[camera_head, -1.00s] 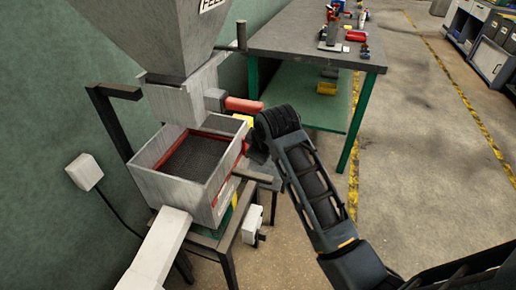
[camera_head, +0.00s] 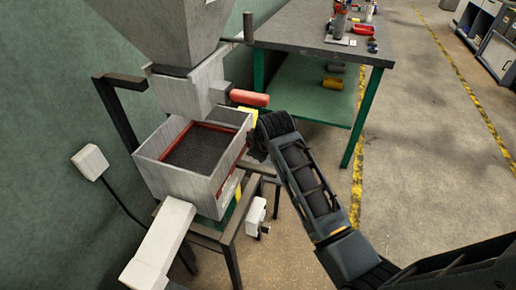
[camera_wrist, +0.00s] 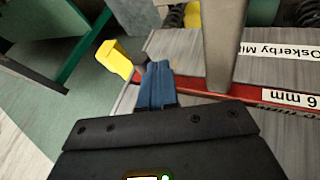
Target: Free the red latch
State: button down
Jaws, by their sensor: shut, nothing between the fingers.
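My gripper (camera_wrist: 157,72) shows in the wrist view with its blue fingers shut and empty. The fingertips are close beside a red bar (camera_wrist: 205,88) that runs along the grey box; touching or apart, I cannot tell. A yellow piece (camera_wrist: 115,58) on a dark stem is just left of the fingertips. In the head view a red handle (camera_head: 249,98) sticks out right from the spout under the hopper, above my wrist. A red frame (camera_head: 218,127) lines the mesh in the box. Which red part is the latch is unclear. My fingers are hidden in the head view.
A grey upright post (camera_wrist: 224,45) stands right of the fingers in the wrist view. The box (camera_head: 177,184) sits on a small metal stand against the green wall. A workbench (camera_head: 300,38) is behind my arm. Open floor (camera_head: 420,130) lies to the right.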

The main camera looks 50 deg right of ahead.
jog(key=shift+f+h+b, duration=0.25)
jog(key=shift+h+b, duration=0.1)
jog(key=shift+h, duration=0.05)
jog(key=shift+w+d+f+n+t+h, duration=0.2)
jog(key=shift+d+f+n+t+h, duration=0.1)
jog(key=shift+d+t+h, duration=0.4)
jog(key=shift+w+d+f+p, duration=0.15)
jog(key=shift+d+f+p, duration=0.1)
jog(key=shift+p, duration=0.3)
dwell(1.2)
